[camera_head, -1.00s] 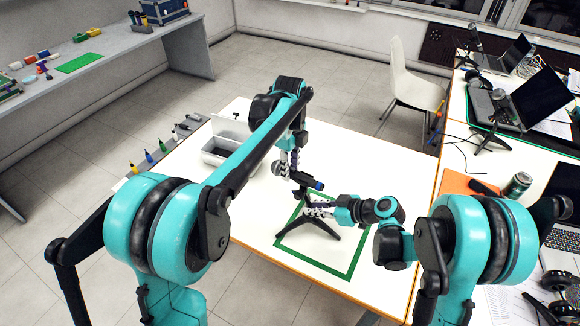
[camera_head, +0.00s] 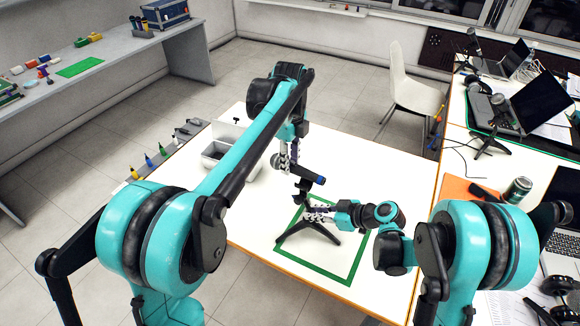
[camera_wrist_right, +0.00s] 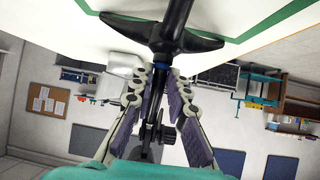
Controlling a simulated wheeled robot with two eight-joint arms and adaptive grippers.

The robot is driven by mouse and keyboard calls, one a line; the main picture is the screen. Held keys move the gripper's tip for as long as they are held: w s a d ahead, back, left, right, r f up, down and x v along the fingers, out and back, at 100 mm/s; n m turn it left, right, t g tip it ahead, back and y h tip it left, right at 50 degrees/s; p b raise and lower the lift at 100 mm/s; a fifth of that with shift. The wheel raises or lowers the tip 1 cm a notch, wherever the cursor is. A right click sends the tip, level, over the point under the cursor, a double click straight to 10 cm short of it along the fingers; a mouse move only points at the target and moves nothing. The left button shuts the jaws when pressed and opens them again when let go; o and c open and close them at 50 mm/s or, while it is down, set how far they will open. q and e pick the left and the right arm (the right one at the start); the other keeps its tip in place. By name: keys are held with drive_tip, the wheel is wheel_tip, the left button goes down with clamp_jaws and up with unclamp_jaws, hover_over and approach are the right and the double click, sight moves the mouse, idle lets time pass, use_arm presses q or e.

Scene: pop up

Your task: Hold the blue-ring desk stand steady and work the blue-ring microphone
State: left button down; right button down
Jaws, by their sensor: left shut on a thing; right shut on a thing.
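The blue-ring microphone (camera_head: 309,174) is dark, with a blue band at its right end. My left gripper (camera_head: 292,168) is shut on it and holds it tilted above the desk stand. The black blue-ring desk stand (camera_head: 320,229) has spread legs on the white table. My right gripper (camera_head: 318,212) is shut on its post from the right. In the right wrist view the stand's base (camera_wrist_right: 165,38) is at the top, and its post runs between the fingers of the right gripper (camera_wrist_right: 157,85). The microphone appears just above the stand's clip, with little or no gap.
A green square outline (camera_head: 350,272) on the white table surrounds the stand's legs. Several small bottles (camera_head: 148,160) line the left edge.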

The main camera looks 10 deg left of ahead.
use_arm(q)
drive_tip(key=shift+r, duration=0.75)
drive_tip(key=shift+w+a+r, duration=0.4)
drive_tip(key=shift+a+r, duration=0.55)
drive_tip(key=shift+r, duration=0.05)
drive_tip(key=shift+w+a+r, duration=0.35)
drive_tip(key=shift+a+r, duration=0.55)
drive_tip(key=shift+r, duration=0.1)
drive_tip(key=shift+w+a+r, duration=0.4)
drive_tip(key=shift+a+r, duration=0.55)
drive_tip(key=shift+r, duration=0.05)
use_arm(e)
drive_tip(key=c, duration=1.4)
unclamp_jaws()
drive_tip(key=v, duration=1.2)
drive_tip(key=shift+s, duration=0.1)
